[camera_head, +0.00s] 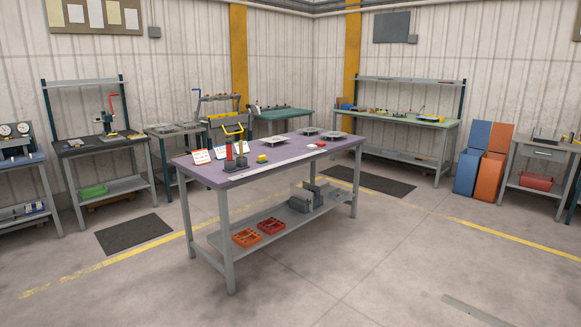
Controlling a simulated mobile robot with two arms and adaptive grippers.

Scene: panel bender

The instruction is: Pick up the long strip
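A long, thin, pale strip (283,164) lies flat on the purple-topped table (215,177) in the middle of the room, along its near edge. A second flat grey strip (472,309) shows on the floor at the bottom right, cut off by the picture's lower edge. I cannot tell which of the two is the task's long strip. Neither of my grippers shows in the head view.
The table also bears a stand with a yellow handle (233,132), white cards (201,157), a yellow block (261,158) and grey plates. Benches line the walls. Open concrete floor lies in front of the table.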

